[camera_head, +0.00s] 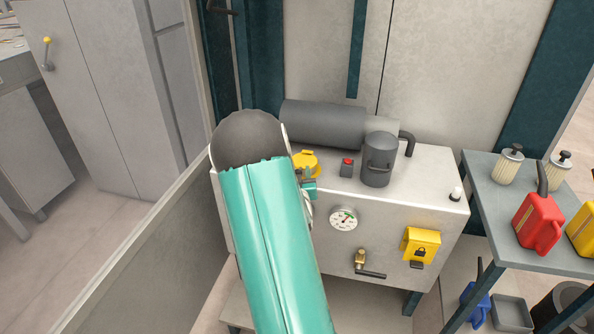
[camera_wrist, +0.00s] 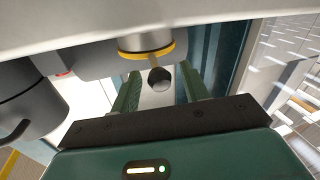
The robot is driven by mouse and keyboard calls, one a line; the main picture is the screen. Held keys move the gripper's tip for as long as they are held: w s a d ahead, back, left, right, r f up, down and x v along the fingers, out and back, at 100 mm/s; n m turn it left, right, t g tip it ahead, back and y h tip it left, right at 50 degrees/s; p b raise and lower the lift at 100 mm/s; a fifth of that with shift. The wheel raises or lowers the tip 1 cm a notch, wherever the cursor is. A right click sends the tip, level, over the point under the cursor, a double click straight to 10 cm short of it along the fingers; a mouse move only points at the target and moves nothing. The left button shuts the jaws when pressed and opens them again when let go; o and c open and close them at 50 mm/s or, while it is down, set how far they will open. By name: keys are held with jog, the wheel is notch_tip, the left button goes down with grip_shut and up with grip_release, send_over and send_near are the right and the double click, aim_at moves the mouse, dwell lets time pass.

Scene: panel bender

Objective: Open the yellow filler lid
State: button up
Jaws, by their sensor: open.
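The yellow filler lid (camera_head: 305,162) sits on top of the grey cabinet, just right of my teal arm, which hides part of it. In the wrist view a yellow ring (camera_wrist: 147,53) shows around a grey neck, with a short stem and a dark ball knob (camera_wrist: 160,79) in front. My gripper (camera_wrist: 159,72) is open, and its two green fingers stand on either side of the knob in that view. I cannot tell whether they touch it. In the head view my arm mostly hides the gripper; a small teal part shows below the lid.
Right of the lid are a red button (camera_head: 347,162) and a dark canister (camera_head: 378,160); a grey cylinder (camera_head: 322,122) lies behind. The cabinet front (camera_head: 300,238) carries a gauge (camera_head: 344,218), a valve handle (camera_head: 370,273) and a yellow lock box (camera_head: 421,245). A side table (camera_head: 555,255) holds a red can (camera_head: 539,222).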

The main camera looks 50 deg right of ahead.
jog(key=shift+w+d+f, duration=0.15)
jog(key=shift+w+d, duration=0.1)
jog(key=shift+d, duration=0.1)
jog(key=shift+s+a+r, duration=0.15)
jog(key=shift+r, duration=0.05)
jog(key=shift+f, duration=0.1)
jog(key=c, duration=0.5)
grip_shut()
